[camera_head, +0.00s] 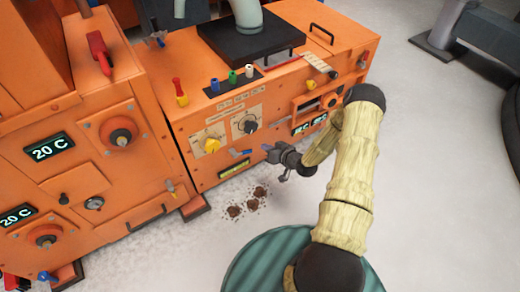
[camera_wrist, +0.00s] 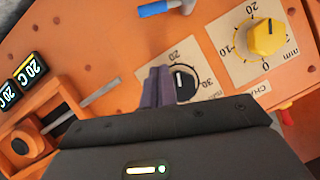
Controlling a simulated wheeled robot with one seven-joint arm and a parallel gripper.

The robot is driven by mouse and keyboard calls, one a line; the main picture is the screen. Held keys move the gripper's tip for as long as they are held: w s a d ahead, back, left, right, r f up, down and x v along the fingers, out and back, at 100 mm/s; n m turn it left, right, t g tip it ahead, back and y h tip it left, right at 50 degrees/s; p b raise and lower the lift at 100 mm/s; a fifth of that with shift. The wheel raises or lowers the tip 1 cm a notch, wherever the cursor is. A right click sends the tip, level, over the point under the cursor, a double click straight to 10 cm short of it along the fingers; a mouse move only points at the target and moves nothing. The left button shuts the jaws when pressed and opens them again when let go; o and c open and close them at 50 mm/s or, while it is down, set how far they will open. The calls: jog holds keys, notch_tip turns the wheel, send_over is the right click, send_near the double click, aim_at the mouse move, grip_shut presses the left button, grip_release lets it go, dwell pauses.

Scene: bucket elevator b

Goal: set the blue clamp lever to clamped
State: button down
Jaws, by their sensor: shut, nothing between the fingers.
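A blue-handled lever (camera_head: 240,152) sits low on the orange machine's front, below and between the yellow knob and the black knob. In the wrist view the same blue handle (camera_wrist: 160,9) lies nearly level at the top edge, with a metal end at its right; part of it is cut off.
The black knob (camera_wrist: 183,80) and yellow knob (camera_wrist: 265,38) stick out near my fingers. A grey bar (camera_wrist: 101,93) and displays (camera_wrist: 29,69) are at left in the wrist view. Brown debris (camera_head: 235,211) lies on the floor. Floor in front of the machine is mostly free.

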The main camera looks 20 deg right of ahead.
jog(key=b+x, duration=0.4)
jog(key=x, duration=0.4)
jog(key=shift+w+a+f, duration=0.15)
jog(key=shift+a+f, duration=0.05)
jog(key=shift+f, duration=0.15)
jog(key=f+b, duration=0.1)
jog(key=a+f+b, duration=0.1)
jog(key=f, duration=0.1)
jog(key=shift+s+a+f, duration=0.1)
jog(key=shift+s+f, duration=0.15)
jog(key=shift+w+a+f, duration=0.15)
